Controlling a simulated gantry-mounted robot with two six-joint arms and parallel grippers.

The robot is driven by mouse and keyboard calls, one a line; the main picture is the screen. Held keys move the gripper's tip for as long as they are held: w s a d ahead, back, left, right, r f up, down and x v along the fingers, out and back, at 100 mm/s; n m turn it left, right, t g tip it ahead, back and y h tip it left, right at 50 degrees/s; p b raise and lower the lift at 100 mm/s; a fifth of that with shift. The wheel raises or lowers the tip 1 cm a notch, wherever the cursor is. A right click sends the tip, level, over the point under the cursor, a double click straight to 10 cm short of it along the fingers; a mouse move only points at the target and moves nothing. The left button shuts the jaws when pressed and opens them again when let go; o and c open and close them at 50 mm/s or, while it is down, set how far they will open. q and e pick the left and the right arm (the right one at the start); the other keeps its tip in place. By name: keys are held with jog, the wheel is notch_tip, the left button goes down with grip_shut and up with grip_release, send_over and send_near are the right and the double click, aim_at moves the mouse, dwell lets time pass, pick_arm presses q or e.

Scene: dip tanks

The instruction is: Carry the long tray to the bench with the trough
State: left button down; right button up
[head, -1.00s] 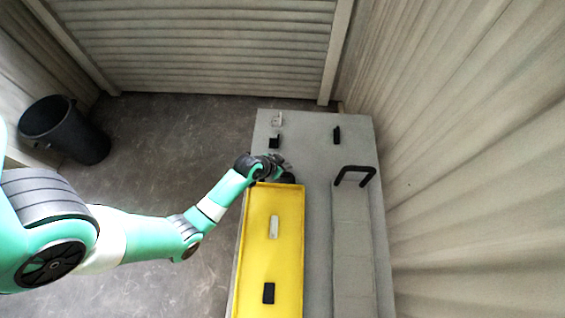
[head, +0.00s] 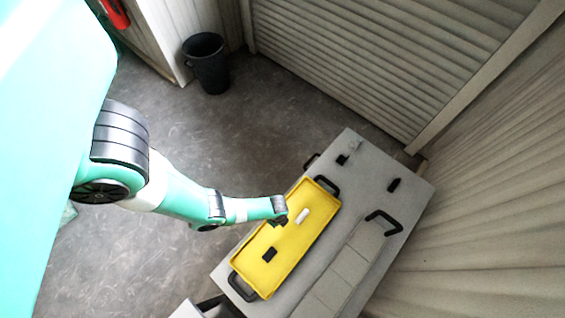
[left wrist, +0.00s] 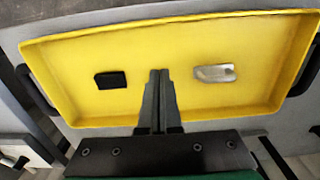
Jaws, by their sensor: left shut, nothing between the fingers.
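The long tray (head: 293,257) is yellow and shallow, with a black handle at each end, and lies on a grey bench (head: 400,208). A white block (head: 303,216) and a black block (head: 269,255) lie in it. In the left wrist view the shut fingers (left wrist: 160,76) show in front of the tray (left wrist: 160,45), between the black block (left wrist: 110,80) and the white block (left wrist: 214,73). My right gripper is not in view.
A long pale grey piece (head: 345,265) with a black handle (head: 384,221) lies beside the tray. Small black parts (head: 394,185) stand at the bench's far end. A black bin (head: 206,63) stands on open floor (head: 220,140). Corrugated walls (head: 490,200) close off the right.

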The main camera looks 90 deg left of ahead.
pick_arm(q)
jog(key=f+b, duration=1)
jog(key=b, duration=0.1)
jog(key=shift+w+a, duration=0.15)
jog(key=shift+w, duration=0.05)
jog(key=shift+s+a+r+p, duration=0.25)
jog(key=shift+s+a+r, duration=0.05)
jog(key=shift+s+a, duration=0.25)
jog(key=shift+s+a+r+p, duration=0.25)
jog(key=shift+s+a+r, duration=0.05)
jog(key=shift+s+a, duration=0.55)
jog(key=shift+a, duration=0.1)
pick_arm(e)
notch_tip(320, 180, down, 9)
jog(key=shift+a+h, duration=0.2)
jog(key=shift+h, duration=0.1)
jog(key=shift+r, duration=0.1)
